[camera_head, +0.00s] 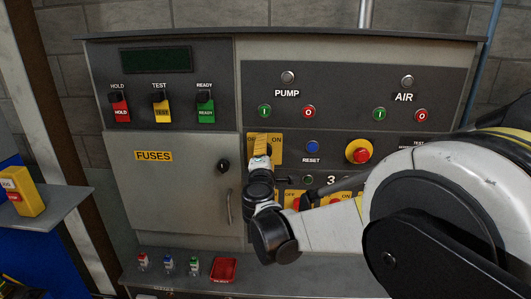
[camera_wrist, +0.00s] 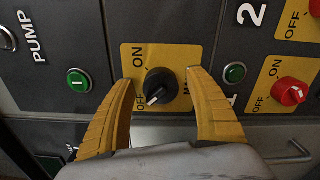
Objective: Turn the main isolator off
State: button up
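The main isolator is a black rotary knob (camera_wrist: 160,86) on a yellow plate (camera_wrist: 180,54) marked ON and OFF, seen in the wrist view. Its white mark points to the lower left, near the OFF lettering. My gripper (camera_wrist: 160,88) is open, with one yellow finger on each side of the knob and a visible gap to both. In the head view the gripper (camera_head: 259,143) is in front of the yellow plate (camera_head: 277,150) and hides the knob.
A green button (camera_wrist: 79,80) is left of the fingers and another (camera_wrist: 235,73) is close to the right finger. A red switch (camera_wrist: 290,91) is farther right. In the head view, the fuse door (camera_head: 175,190) is left of my gripper and a red emergency button (camera_head: 359,152) is right.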

jog(key=s, duration=1.2)
jog(key=shift+a, duration=0.2)
jog(key=s+d+f+m+g+h+b, duration=0.1)
jog(key=s+d+f+m+g, duration=0.2)
jog(key=d, duration=0.4)
jog(key=s+d+f+m+g+h+b, duration=0.1)
jog(key=s+d+f+m, duration=0.1)
jog(key=s+d+m, duration=0.4)
jog(key=s+d+f+m+g+h+b, duration=0.1)
jog(key=s+d+f+m+g, duration=0.15)
jog(key=d, duration=0.55)
jog(key=s+f+m+g+y+b, duration=0.1)
jog(key=s+f+m+g, duration=0.1)
jog(key=s+f+m, duration=0.2)
jog(key=s+f+m+g+y+b, duration=0.1)
jog(key=s+f+m, duration=0.3)
jog(key=s, duration=0.7)
jog(key=shift+s+d+f+g+y+b, duration=0.25)
jog(key=shift+d+f+g+y+b, duration=0.1)
jog(key=shift+f+g+y, duration=0.4)
jog(key=shift+m, duration=0.25)
